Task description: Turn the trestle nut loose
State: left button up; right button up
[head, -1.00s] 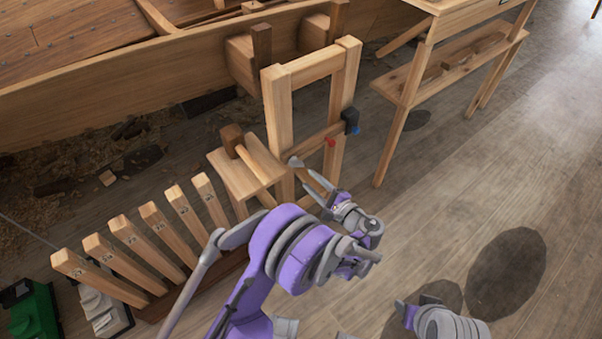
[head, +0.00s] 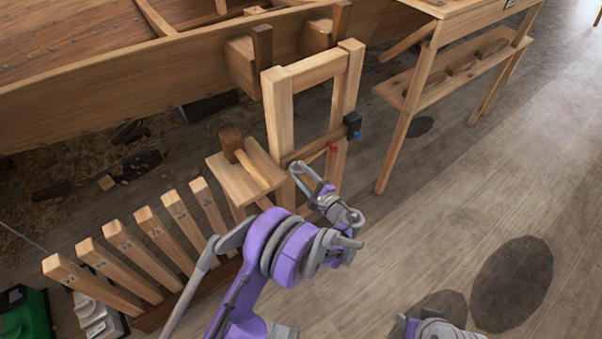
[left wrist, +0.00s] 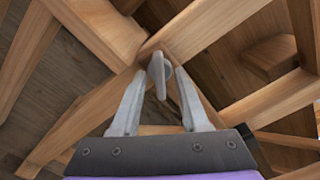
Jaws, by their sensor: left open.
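The trestle (head: 278,115) is a pale wooden frame standing beside the hull. In the left wrist view, a grey winged nut (left wrist: 159,72) sits where the trestle's timbers (left wrist: 95,28) meet. My left gripper (head: 309,176) is open low in front of the trestle. In the left wrist view, the nut shows between the tips of the left gripper (left wrist: 158,84), one finger on each side. I cannot tell whether either finger touches it. In the head view the nut is not distinguishable. My right gripper (head: 404,322) shows only in part at the bottom edge; its jaw opening is unclear.
A small wooden stand (head: 236,182) with a mallet (head: 232,145) is left of the trestle. A rack of upright wooden slats (head: 130,245) stands at lower left. A red knob (head: 333,148) and a black-blue clamp (head: 353,124) are on the trestle.

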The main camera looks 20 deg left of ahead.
pick_arm(q)
grip_shut()
dwell(0.3)
jog(key=shift+n, duration=0.4)
jog(key=n, duration=0.3)
jog(key=shift+n+b, duration=0.4)
jog(key=shift+n, duration=2.1)
grip_release()
